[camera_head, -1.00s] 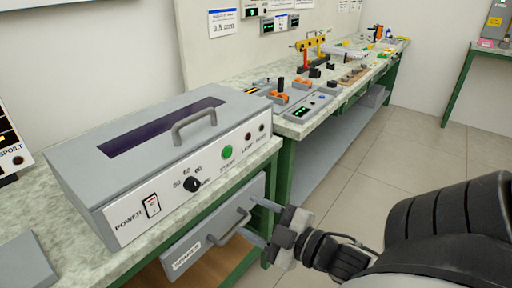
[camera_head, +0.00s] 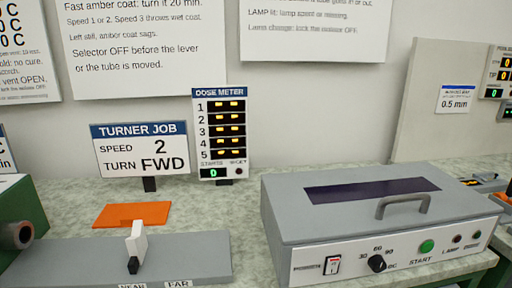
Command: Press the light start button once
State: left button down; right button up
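The light start button is the round green button (camera_head: 426,247) above the word START on the front of a grey box (camera_head: 283,255). On the same panel are a red and white power switch (camera_head: 332,265) and a black dial (camera_head: 377,263) marked 30, 60, 90. The lid of the box has a dark window (camera_head: 372,190) and a grey handle (camera_head: 402,205), and looks closed. Neither of my grippers is in the view.
A dose meter (camera_head: 221,135) shows 0 starts. A TURNER JOB sign (camera_head: 141,150) reads speed 2, FWD. An orange mat (camera_head: 132,215) and a grey base with a white lever (camera_head: 137,240) are on the left. Bare bench lies between the mat and the box.

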aim_at(428, 246)
jog(key=z, duration=1.3)
